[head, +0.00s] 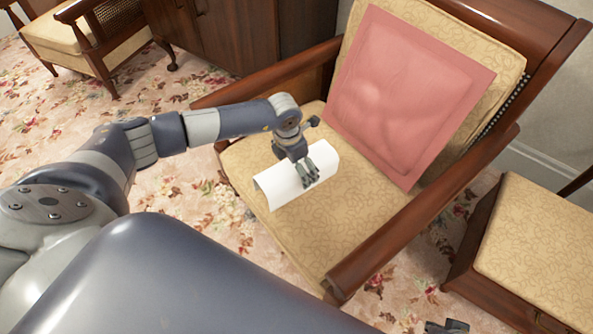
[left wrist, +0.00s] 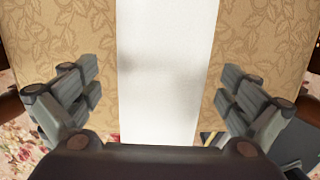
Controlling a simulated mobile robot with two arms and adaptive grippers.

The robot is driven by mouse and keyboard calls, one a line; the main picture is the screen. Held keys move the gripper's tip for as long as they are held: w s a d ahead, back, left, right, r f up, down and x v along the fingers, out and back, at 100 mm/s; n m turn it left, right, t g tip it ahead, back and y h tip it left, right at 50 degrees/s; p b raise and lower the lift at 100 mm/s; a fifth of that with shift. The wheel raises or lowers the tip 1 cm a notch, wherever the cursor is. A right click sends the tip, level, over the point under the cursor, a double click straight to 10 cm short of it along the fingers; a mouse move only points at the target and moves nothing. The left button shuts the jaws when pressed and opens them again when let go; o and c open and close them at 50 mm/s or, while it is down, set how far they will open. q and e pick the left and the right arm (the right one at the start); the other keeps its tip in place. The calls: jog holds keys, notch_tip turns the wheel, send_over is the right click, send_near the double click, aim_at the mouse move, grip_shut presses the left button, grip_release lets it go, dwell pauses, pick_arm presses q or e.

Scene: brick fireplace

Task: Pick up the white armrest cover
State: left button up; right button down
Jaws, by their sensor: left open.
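The white armrest cover (head: 277,187) lies on the patterned beige seat of the wooden armchair (head: 350,215), near the seat's left side. It looks like a curved, arched sheet. My left gripper (head: 309,181) is right over the cover and hides part of it. In the left wrist view the cover (left wrist: 166,40) runs as a white strip between the spread fingers of my open left gripper (left wrist: 160,78). I cannot tell whether the fingers touch it. A dark piece at the bottom right of the head view appears to be the tip of my right gripper (head: 447,326), mostly cut off.
A pink cushion (head: 405,95) leans on the chair's backrest behind the cover. The chair's wooden armrest (head: 420,215) runs along the right side. Another padded seat (head: 535,240) stands at the right. A second chair (head: 75,40) and a dark cabinet (head: 225,35) stand at the back.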

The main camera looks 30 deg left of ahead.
pick_arm(q)
jog(key=shift+w+d+f+b, duration=0.1)
jog(key=shift+f+b, duration=0.1)
jog(key=shift+f, duration=0.8)
jog(key=shift+w+d+f+b, duration=0.1)
jog(key=shift+f+b, duration=0.05)
jog(key=shift+f, duration=0.8)
pick_arm(e)
jog(key=v, duration=0.3)
jog(key=shift+r, duration=0.3)
pick_arm(q)
jog(key=shift+c, duration=0.2)
jog(key=c, duration=1.1)
